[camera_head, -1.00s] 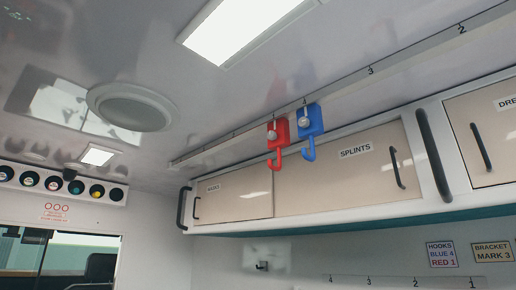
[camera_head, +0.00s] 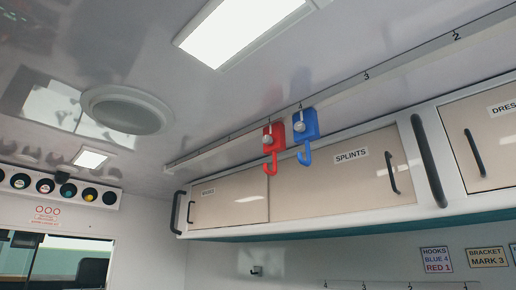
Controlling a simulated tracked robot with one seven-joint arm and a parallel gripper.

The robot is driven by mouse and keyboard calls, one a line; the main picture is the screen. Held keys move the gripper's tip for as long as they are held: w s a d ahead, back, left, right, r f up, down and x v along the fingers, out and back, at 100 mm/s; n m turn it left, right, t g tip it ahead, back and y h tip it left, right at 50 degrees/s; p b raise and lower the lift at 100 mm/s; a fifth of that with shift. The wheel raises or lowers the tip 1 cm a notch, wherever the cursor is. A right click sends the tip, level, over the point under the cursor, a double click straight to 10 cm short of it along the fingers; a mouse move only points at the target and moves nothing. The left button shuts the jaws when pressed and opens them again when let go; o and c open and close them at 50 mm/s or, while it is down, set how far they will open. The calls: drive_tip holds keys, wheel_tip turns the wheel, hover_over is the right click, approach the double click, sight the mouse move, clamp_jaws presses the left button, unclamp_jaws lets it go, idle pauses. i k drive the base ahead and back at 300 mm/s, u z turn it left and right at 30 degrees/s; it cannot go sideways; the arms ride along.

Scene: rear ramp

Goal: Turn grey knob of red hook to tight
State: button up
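The red hook (camera_head: 271,149) hangs from the ceiling rail (camera_head: 345,86), left of the blue hook (camera_head: 305,132). Its grey knob (camera_head: 267,139) is small and faces me; I cannot tell from here whether it is tight. The blue hook has a grey knob (camera_head: 299,126) too and sits by the rail's mark 4. The two hooks are close together, with the red one farther along the rail. My gripper is not in view.
Wall cabinets with black handles, one labelled SPLINTS (camera_head: 351,156), run below the rail. A sign (camera_head: 436,260) reads HOOKS BLUE 4 RED 1; another (camera_head: 488,257) reads BRACKET MARK 3. A ceiling light (camera_head: 240,30) and round vent (camera_head: 127,109) are at upper left.

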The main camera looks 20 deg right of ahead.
sight(267, 140)
drive_tip(key=u, duration=4.1)
drive_tip(key=k, duration=0.15)
drive_tip(key=z, duration=2.2)
drive_tip(key=k, duration=1.15)
drive_tip(key=z, duration=0.4)
drive_tip(key=i, duration=1)
drive_tip(key=z, duration=0.05)
